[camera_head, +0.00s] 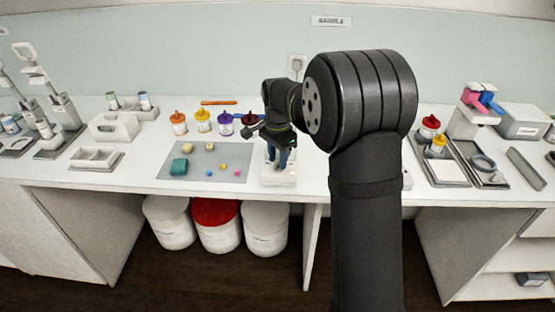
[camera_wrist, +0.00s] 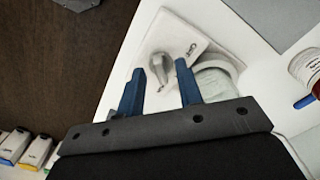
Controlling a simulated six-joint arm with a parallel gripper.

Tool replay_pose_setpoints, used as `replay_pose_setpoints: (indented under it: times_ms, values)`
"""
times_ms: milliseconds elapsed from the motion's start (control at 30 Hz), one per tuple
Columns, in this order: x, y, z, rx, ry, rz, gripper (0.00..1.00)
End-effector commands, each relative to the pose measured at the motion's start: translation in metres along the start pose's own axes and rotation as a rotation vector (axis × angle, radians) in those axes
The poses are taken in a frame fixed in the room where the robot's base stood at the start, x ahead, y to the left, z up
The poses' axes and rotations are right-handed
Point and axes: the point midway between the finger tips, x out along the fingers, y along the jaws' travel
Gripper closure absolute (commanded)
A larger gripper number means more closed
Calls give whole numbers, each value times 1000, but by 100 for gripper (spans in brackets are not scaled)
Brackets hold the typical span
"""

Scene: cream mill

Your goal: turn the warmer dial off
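The warmer (camera_head: 278,180) is a small white unit at the front edge of the bench in the head view, just right of the grey mat. In the wrist view the white warmer (camera_wrist: 180,32) has dark lettering on its top, too blurred to read for certain. Its grey dial (camera_wrist: 157,68) has a pointed handle and appears between my two blue fingertips. My gripper (camera_head: 277,163) points down over the warmer. In the wrist view my gripper (camera_wrist: 160,68) is open, with gaps showing beside the dial. I cannot tell the dial's exact setting.
A pale round vessel (camera_wrist: 215,75) sits by the right finger. The grey mat (camera_head: 215,175) with small coloured pieces lies to the left. Several colour-capped bottles, including a purple one (camera_head: 225,124), stand behind. My arm hides the bench to the right.

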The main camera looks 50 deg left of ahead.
Motion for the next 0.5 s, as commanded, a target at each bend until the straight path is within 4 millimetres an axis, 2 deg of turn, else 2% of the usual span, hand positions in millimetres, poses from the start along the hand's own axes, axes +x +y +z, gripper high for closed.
replay_pose_setpoints:
  times_ms: [133,400,500]
  values:
    - [9,0,0,0,0,0,67]
    - [10,0,0,0,0,0,67]
    - [9,0,0,0,0,0,87]
